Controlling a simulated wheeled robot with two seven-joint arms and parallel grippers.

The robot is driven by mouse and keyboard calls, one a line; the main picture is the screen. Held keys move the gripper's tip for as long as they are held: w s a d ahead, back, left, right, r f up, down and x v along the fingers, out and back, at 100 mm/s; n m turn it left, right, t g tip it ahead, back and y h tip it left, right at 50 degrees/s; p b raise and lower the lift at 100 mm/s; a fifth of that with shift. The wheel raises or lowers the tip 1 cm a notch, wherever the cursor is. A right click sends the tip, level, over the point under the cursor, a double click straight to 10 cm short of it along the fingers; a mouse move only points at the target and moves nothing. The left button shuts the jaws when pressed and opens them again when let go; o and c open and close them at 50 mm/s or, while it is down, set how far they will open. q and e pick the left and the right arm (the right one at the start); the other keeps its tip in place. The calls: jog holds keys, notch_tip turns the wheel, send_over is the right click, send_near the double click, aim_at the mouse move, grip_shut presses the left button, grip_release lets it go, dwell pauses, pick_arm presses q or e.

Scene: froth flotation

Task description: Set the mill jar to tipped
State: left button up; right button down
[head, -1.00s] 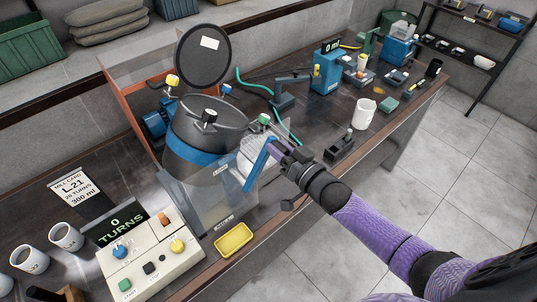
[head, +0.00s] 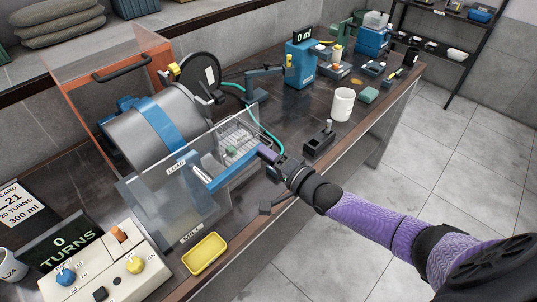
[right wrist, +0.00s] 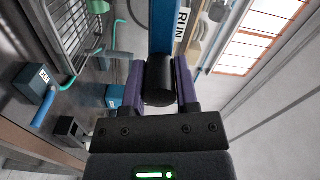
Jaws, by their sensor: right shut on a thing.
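The mill jar (head: 122,140) is a grey drum with a blue band, lying about level on its side behind a clear guard. Its dark round lid (head: 212,76) shows at its right end; the jar's mouth is not clearly seen. A blue lever (head: 225,173) runs from the jar's front toward my right gripper (head: 270,156). In the right wrist view, the purple fingers are shut on the lever's black grip (right wrist: 159,83), with the blue lever (right wrist: 163,28) beyond it. My left gripper is not in view.
A wire rack (head: 238,140) stands right of the jar. A control box (head: 100,270), yellow tray (head: 205,253), white mug (head: 343,104) and black block (head: 319,142) are nearby. The table's front edge is close below my arm.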

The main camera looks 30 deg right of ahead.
notch_tip(320, 180, down, 3)
jog(key=shift+r+m+b, duration=0.1)
jog(key=shift+m+b, duration=1)
jog(key=shift+b, duration=0.1)
jog(key=shift+c, duration=1.8)
grip_release()
jog(key=p+v, duration=0.1)
jog(key=v, duration=0.9)
